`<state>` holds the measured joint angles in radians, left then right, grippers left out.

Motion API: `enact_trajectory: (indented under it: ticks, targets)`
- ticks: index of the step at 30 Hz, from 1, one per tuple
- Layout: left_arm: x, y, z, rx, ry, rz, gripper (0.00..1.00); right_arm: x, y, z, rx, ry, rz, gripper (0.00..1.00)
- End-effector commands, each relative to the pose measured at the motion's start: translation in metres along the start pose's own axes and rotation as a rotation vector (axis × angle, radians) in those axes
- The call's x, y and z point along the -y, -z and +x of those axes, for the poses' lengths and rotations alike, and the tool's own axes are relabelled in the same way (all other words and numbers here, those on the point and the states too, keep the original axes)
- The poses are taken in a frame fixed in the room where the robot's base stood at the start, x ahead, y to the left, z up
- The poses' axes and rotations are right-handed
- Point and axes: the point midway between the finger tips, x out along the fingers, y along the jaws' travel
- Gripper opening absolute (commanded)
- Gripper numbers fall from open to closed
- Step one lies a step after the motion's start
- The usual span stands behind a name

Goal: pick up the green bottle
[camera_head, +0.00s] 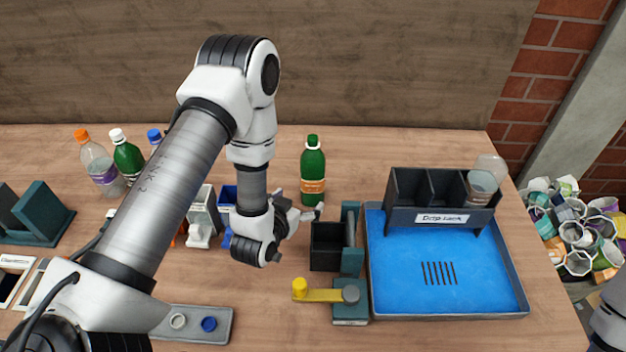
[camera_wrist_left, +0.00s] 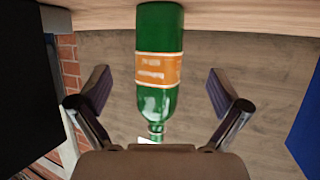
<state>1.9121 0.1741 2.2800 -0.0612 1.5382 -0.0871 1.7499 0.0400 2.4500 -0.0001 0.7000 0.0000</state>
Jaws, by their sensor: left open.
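A green bottle (camera_head: 313,172) with a green cap and an orange label stands upright on the table, near the middle of the head view. It also shows in the left wrist view (camera_wrist_left: 158,103), upside down in the picture, lined up between the two fingers. My left gripper (camera_head: 300,204) is open and empty, just in front of the bottle's lower part. Its fingers (camera_wrist_left: 159,88) are spread wide on both sides of the bottle in the wrist view, with gaps to each side. My right gripper is out of view.
Another green bottle (camera_head: 128,158) with a white cap stands at the left beside a clear orange-capped bottle (camera_head: 102,165). A dark open box (camera_head: 326,259) and a yellow lever (camera_head: 318,294) are close in front. A blue tray (camera_head: 400,292) with a dark rack (camera_head: 402,213) lies right.

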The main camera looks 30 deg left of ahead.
Motion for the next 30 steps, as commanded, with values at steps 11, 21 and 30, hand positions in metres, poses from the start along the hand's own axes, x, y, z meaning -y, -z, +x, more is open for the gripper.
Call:
enact_trajectory:
  ticks: [11,21,30]
  targets:
    - [0.000,0.008,0.056,-0.010,0.001,0.000,0.99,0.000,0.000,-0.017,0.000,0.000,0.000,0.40]
    - [0.000,0.006,0.069,-0.007,0.001,-0.001,0.85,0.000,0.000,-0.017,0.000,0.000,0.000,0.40]
    - [0.000,0.006,0.068,-0.007,0.001,0.000,0.32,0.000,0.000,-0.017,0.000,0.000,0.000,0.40]
